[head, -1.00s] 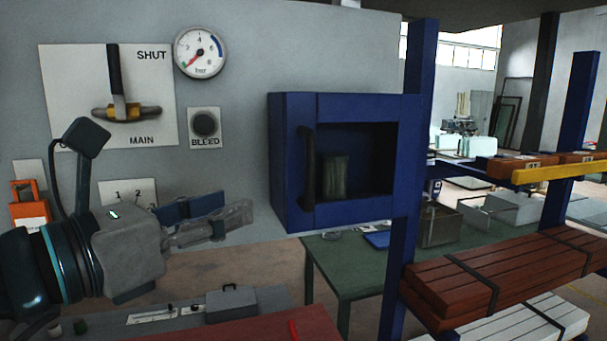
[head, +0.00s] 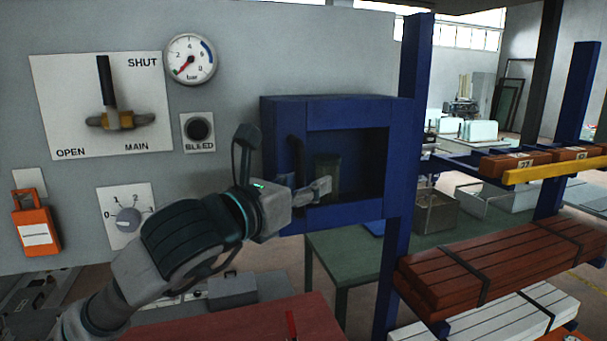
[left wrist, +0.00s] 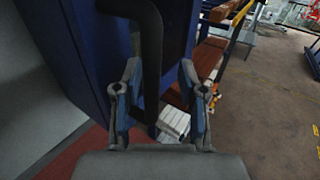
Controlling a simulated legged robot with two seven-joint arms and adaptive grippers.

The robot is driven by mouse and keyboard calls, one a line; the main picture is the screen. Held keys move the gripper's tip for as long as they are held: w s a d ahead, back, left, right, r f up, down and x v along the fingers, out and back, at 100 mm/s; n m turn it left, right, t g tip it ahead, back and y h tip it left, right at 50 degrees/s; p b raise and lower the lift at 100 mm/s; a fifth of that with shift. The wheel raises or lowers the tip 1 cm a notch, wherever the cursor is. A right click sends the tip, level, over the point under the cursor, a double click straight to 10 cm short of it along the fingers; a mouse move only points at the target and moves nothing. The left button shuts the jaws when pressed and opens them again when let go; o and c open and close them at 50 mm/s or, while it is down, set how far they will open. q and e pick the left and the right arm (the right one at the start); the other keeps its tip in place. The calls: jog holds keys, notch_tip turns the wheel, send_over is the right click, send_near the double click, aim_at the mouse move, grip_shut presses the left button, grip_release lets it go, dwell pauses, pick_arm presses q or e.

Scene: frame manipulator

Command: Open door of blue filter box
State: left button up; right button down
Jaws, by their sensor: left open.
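The blue filter box (head: 345,112) is on the grey wall, right of the gauge. Its door has a blue frame around a window, with a dark filter cylinder (head: 328,176) visible inside. The door looks shut. A dark vertical handle (head: 298,160) is on the door's left side. My left gripper (head: 318,190) is at the handle's lower part, partly covering it. In the left wrist view my left gripper (left wrist: 160,95) is open, with the black handle (left wrist: 152,50) between its two fingers. Contact with the fingers cannot be told. My right gripper is not in view.
A blue upright post (head: 405,150) stands just right of the box, with a rack of brown planks (head: 500,262) beyond it. A green table (head: 345,262) is below the box. The main valve lever (head: 107,85) and bleed button (head: 199,129) are on the wall to the left.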

pick_arm(q)
jog(key=shift+w+d, duration=0.15)
jog(key=shift+d, duration=0.05)
jog(key=shift+a, duration=0.9)
jog(key=c, duration=0.4)
jog(key=shift+a, duration=0.25)
grip_shut()
jog(key=shift+s+d+r, duration=0.15)
jog(key=shift+s+d, duration=0.05)
jog(key=shift+s, duration=0.05)
jog(key=shift+d, duration=0.1)
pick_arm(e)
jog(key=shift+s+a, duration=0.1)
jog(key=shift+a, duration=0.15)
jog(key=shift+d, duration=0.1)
